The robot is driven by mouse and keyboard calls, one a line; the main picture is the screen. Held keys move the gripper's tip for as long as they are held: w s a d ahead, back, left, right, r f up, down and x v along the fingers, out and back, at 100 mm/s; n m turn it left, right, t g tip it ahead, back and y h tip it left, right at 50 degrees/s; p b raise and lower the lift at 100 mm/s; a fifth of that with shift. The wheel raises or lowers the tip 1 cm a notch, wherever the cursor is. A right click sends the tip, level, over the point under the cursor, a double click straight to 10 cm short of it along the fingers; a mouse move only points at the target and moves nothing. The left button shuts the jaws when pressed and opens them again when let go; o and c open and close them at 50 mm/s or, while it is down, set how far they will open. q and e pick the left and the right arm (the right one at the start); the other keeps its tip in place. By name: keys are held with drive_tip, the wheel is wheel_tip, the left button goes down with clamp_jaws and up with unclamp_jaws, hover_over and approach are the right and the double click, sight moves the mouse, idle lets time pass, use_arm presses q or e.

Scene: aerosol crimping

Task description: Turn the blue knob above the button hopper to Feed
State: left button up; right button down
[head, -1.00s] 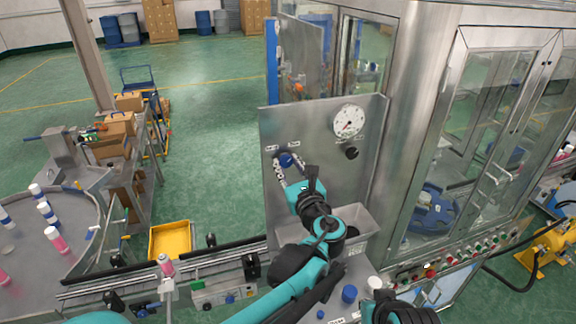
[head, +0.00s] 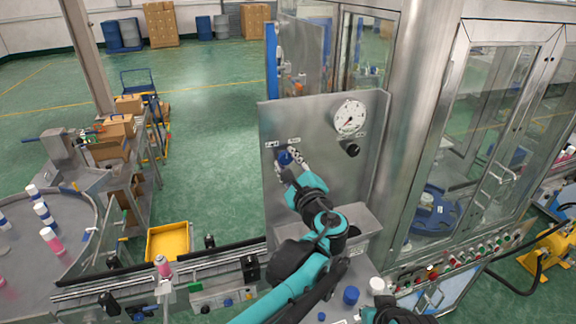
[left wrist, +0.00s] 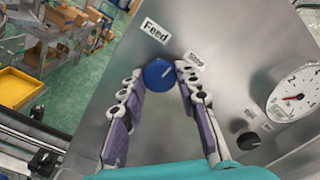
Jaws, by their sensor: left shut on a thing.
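The blue knob (head: 284,158) is on the upright steel panel (head: 325,115), above the hopper. In the left wrist view the knob (left wrist: 158,74) has a small light mark that appears to point up and right, towards the Stop label (left wrist: 194,60). The Feed label (left wrist: 155,30) is above the knob. My left gripper (left wrist: 159,76) has one fingertip on each side of the knob and is shut on it. It also shows in the head view (head: 290,165), reaching up from below. The hopper (head: 358,217) is partly hidden behind my arm.
A dial gauge (head: 350,117) and a black knob (head: 352,150) are to the right on the same panel. A conveyor (head: 215,258) runs below, with a yellow bin (head: 168,241) behind it. Glass-doored machinery stands at right.

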use_arm(q)
drive_tip(key=n+b, duration=0.1)
drive_tip(key=n, duration=0.3)
drive_tip(key=shift+f+n, duration=0.1)
drive_tip(key=shift+n, duration=0.2)
drive_tip(key=n+b, duration=0.1)
drive_tip(key=n, duration=0.4)
drive_tip(key=shift+n, duration=0.3)
drive_tip(key=o, duration=1.2)
drive_tip(key=shift+s, duration=0.1)
drive_tip(key=v, duration=1.2)
